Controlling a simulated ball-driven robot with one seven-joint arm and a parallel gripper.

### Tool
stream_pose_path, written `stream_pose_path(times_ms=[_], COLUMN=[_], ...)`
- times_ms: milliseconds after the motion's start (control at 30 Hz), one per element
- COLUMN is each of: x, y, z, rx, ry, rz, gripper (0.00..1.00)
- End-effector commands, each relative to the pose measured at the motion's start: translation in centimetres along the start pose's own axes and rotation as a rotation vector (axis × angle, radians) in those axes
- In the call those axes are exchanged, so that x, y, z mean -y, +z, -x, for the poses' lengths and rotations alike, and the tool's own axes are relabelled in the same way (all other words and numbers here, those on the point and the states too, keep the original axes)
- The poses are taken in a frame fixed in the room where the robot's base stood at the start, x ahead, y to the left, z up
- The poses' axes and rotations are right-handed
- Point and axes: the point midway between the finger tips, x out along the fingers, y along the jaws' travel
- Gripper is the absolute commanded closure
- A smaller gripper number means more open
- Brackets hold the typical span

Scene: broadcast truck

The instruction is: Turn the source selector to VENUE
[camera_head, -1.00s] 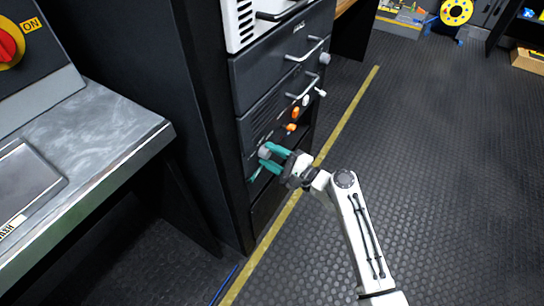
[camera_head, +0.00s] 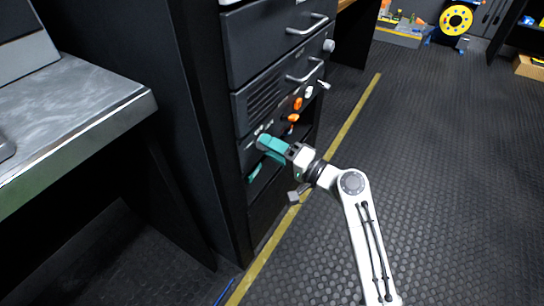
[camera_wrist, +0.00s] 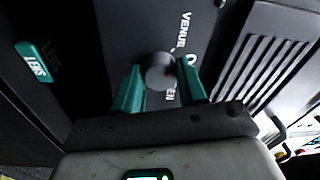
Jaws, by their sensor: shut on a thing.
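The source selector is a round grey knob (camera_wrist: 160,71) on a dark panel in the wrist view. My gripper (camera_wrist: 161,80) has its teal fingers on either side of the knob and is shut on it. The white word VENUE (camera_wrist: 183,31) is printed above and right of the knob. A second label ending in "EN" (camera_wrist: 169,95) is partly hidden below it. I cannot tell which way the knob points. In the head view my gripper (camera_head: 266,147) is at the lower rack panel, and its fingers hide the knob.
A teal tag reading LENS (camera_wrist: 33,62) is left of the knob in the wrist view. Orange knobs (camera_head: 297,104) and drawer handles (camera_head: 305,72) stick out above my gripper. A grey desk (camera_head: 70,105) stands left. The floor on the right is clear.

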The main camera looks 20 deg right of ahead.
Motion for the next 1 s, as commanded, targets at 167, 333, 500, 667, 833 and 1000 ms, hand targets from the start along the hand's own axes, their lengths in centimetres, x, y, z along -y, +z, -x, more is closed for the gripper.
stream_pose_path(times_ms=[167, 333, 500, 667, 833, 1000], x=[-0.50, -0.39, -0.32, -0.28, -0.28, -0.27], y=[0.19, 0.17, 0.13, 0.12, 0.12, 0.11], z=[0.02, 0.02, 0.03, 0.02, 0.02, 0.02], rx=[0.007, 0.011, 0.013, 0.013, 0.013, 0.013], ry=[-0.006, -0.009, -0.010, -0.010, -0.010, -0.010], rz=[0.098, 0.157, 0.186, 0.193, 0.193, 0.193], gripper=[0.89, 0.89, 0.89, 0.89, 0.89, 0.52])
